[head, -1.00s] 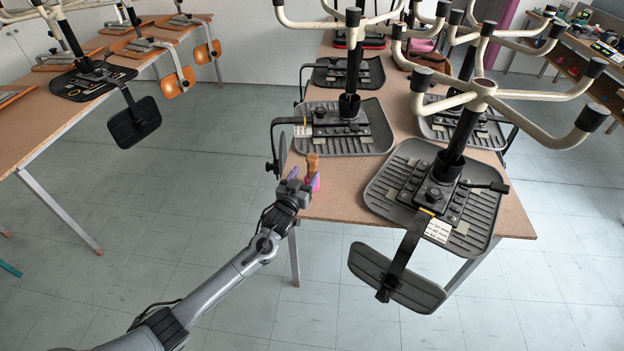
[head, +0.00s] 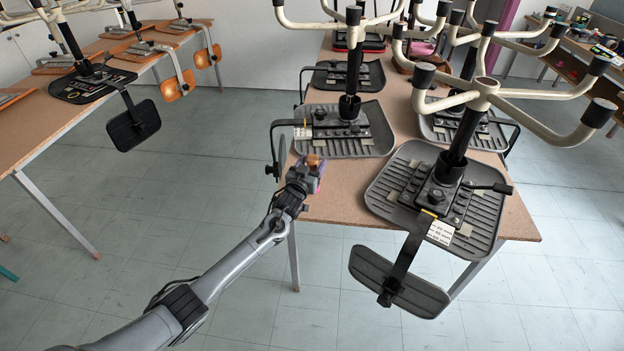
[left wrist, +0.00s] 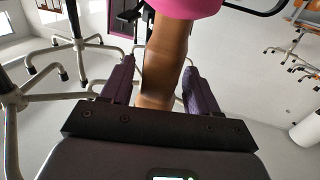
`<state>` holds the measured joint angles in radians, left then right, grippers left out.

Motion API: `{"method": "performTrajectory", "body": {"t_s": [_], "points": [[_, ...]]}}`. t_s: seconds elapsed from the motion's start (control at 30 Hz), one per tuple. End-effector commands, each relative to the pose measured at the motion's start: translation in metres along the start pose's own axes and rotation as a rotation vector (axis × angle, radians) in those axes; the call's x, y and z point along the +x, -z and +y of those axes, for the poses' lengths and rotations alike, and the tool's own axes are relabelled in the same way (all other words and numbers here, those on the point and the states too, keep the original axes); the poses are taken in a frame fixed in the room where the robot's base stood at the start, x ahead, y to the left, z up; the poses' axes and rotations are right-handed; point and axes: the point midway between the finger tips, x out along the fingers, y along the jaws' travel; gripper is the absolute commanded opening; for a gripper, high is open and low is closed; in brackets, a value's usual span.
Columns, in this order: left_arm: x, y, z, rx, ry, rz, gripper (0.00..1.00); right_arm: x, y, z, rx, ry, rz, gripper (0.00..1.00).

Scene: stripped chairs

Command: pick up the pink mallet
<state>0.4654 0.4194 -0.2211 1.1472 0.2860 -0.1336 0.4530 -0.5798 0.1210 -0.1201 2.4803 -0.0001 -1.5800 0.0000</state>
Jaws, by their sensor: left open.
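The pink mallet shows in the left wrist view as a pink head (left wrist: 188,8) at the top edge and a brown wooden handle (left wrist: 166,55). In the head view only its brown wooden part (head: 313,159) shows clearly, near the left edge of the middle table; the pink head is mostly hidden by my gripper. My left gripper (head: 311,174) is at the mallet. In the left wrist view its purple fingers stand apart on either side of the handle, with gaps showing, so it is open around the handle. My right gripper is in neither view.
The middle table (head: 335,198) bears upturned chairs. A grey ribbed seat (head: 345,142) lies just beyond the mallet, and another seat (head: 390,195) with a hanging backrest (head: 395,282) stands to the right. A bare strip of tabletop lies between them. Another table (head: 40,112) stands at left.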

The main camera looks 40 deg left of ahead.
Motion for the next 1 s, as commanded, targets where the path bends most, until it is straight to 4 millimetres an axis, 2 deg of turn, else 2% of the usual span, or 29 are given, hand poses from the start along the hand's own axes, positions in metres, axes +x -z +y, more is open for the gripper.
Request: {"method": "performTrajectory", "body": {"t_s": [0.07,0.47,1.0], "points": [[-0.0001,0.0002,0.0002,0.0,0.0,0.0,0.6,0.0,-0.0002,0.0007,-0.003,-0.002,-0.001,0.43],[-0.0003,0.0002,0.0001,0.0,0.0,0.0,0.0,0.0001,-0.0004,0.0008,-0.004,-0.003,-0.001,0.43],[0.0,0.005,0.0001,-0.001,0.0,0.004,0.0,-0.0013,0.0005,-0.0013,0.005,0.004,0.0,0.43]]}}
